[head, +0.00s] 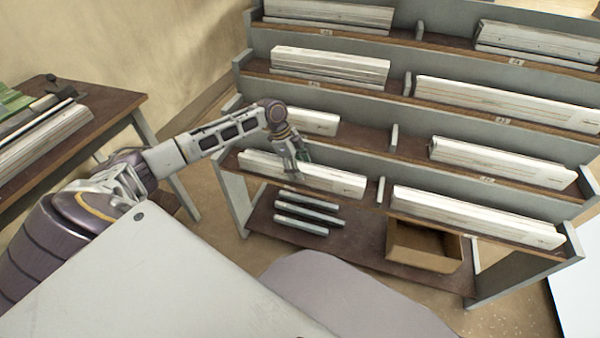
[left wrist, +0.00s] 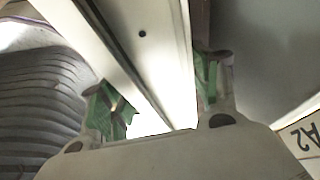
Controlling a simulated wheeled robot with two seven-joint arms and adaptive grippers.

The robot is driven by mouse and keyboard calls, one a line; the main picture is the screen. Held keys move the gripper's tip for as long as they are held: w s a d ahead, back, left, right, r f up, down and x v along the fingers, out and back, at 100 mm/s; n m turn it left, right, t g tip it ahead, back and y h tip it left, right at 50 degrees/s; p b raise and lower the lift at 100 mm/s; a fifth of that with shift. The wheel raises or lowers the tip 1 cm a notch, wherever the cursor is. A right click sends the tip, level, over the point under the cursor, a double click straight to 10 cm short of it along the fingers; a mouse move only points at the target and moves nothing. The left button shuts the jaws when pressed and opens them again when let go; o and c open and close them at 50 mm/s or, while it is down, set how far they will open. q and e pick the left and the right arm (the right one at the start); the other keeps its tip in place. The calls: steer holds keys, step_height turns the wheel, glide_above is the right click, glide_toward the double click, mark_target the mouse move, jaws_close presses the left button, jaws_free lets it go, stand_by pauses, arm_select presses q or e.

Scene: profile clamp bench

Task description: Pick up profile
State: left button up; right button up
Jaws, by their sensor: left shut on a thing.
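A long white profile (head: 325,176) lies along the left compartment of the lowest sloped shelf in the head view. My left gripper (head: 297,165) reaches down onto it a little left of its middle. In the left wrist view the profile (left wrist: 145,40) runs between the two green-padded fingers of the gripper (left wrist: 160,95), which are shut on it. The profile looks to be still at its shelf place; whether it is clear of the shelf cannot be told. My right gripper is not in view.
More white profiles (head: 470,215) fill other compartments of the rack, with short dividers (head: 381,188) between. Below are dark bars (head: 310,210) and an open cardboard box (head: 425,245). A side table (head: 110,110) with profiles stands at the left. A label (left wrist: 305,135) shows beside the gripper.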

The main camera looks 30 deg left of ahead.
arm_select(q)
steer(key=shift+r, duration=0.1)
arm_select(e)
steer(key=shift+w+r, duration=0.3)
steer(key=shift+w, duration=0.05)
arm_select(q)
steer(key=shift+r, duration=0.1)
steer(key=shift+r, duration=0.15)
step_height(320, 180, up, 8)
steer(key=shift+f+p, duration=0.25)
steer(key=shift+p, duration=0.9)
steer(key=shift+r, duration=1)
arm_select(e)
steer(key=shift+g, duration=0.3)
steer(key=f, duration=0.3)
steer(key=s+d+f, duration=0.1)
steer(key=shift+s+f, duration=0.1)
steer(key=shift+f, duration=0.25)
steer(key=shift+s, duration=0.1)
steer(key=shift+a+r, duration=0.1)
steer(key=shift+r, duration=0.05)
